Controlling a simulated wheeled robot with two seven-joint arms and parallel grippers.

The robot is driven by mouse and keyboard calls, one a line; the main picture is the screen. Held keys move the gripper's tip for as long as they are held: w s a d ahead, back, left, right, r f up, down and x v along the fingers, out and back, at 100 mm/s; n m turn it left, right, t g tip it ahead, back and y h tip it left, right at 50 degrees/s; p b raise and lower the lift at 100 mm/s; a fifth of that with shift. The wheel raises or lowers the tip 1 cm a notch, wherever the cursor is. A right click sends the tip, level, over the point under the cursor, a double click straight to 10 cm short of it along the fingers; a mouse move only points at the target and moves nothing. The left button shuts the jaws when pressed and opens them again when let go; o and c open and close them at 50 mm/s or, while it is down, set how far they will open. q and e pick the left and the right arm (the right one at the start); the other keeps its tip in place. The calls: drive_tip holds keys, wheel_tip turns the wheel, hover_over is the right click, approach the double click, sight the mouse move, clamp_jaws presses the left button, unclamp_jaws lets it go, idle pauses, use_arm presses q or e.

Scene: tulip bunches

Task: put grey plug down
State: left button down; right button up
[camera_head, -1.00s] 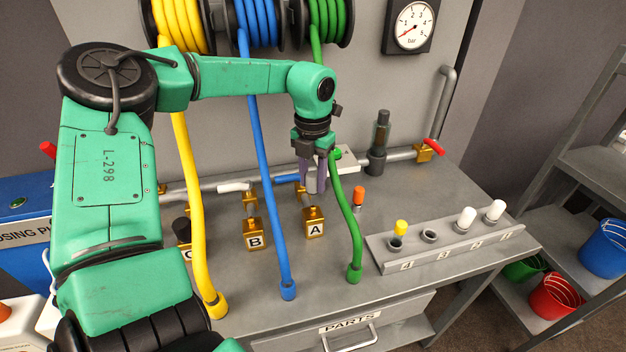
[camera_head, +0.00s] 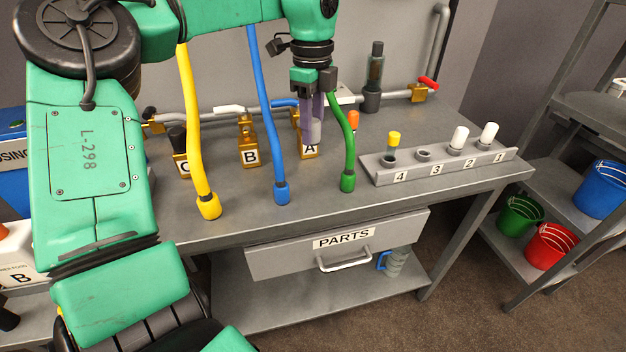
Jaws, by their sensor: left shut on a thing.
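My left gripper (camera_head: 313,105) points straight down above the bench. It is shut on the grey plug (camera_head: 314,130), a small light grey piece between its fingers. The plug overlaps the brass block labelled A (camera_head: 310,152) in the picture; I cannot tell whether it touches anything. The rack (camera_head: 447,166) lies to the right, with holes marked 4 to 1. A yellow-topped plug (camera_head: 393,139) stands at 4, hole 3 (camera_head: 423,154) looks empty, and white plugs stand at 2 (camera_head: 459,138) and 1 (camera_head: 488,133). My right gripper is not in view.
The green hose (camera_head: 349,150) hangs just right of the gripper, with an orange-topped plug (camera_head: 353,119) behind it. The blue hose (camera_head: 270,150) and yellow hose (camera_head: 190,130) hang to the left. The bench's front strip (camera_head: 400,200) is clear.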

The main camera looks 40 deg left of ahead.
sight(313, 187)
use_arm(q)
wheel_tip(313, 187, down, 12)
drive_tip(key=shift+s+d+f, duration=0.1)
drive_tip(key=shift+d+f, duration=0.05)
drive_tip(key=c, duration=0.5)
unclamp_jaws()
wheel_tip(313, 187, up, 12)
drive_tip(key=shift+r, duration=0.2)
